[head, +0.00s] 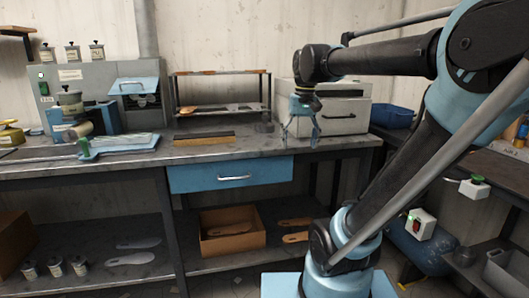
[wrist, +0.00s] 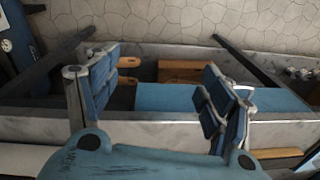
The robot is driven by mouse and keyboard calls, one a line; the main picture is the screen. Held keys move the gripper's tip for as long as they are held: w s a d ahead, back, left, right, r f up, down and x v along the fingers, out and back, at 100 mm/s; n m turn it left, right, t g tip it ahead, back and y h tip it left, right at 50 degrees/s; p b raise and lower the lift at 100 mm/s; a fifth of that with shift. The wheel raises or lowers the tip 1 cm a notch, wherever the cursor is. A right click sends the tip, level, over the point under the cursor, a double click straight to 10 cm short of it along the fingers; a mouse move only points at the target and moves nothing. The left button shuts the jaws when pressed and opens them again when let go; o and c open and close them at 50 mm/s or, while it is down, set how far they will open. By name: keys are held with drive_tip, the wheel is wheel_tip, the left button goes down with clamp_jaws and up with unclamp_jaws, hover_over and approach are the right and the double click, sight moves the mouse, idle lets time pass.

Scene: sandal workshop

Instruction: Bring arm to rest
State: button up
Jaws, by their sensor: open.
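My gripper (head: 300,130) hangs from my arm in front of the white cabinet, over the right part of the workbench in the head view. Its blue fingers are spread apart. In the wrist view the gripper (wrist: 160,95) is also open, with nothing held between the two fingers. Below it in the wrist view is the bench's front edge with the blue drawer front (wrist: 215,97). My arm is raised and bent, reaching from the right side of the head view across to the bench.
The workbench (head: 245,150) carries a blue-bedded machine (head: 120,143), a small rack (head: 220,108) and a white cabinet (head: 345,110). A blue bin (head: 392,117) stands at right. A cardboard box (head: 232,242) and several soles lie on the lower shelf. The bench's middle top is mostly clear.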

drive_tip(key=s+d+f, duration=0.2)
drive_tip(key=s+f, duration=0.2)
drive_tip(key=f, duration=0.3)
drive_tip(key=s+d+f+t, duration=0.1)
drive_tip(key=s+d+f, duration=0.2)
drive_tip(key=f, duration=0.4)
drive_tip(key=s+d+f, duration=0.2)
drive_tip(key=s+f, duration=0.3)
drive_tip(key=f, duration=0.2)
drive_tip(key=shift+d+f+m+t+h, duration=0.3)
drive_tip(key=shift+t+h, duration=0.1)
drive_tip(key=shift+s, duration=0.1)
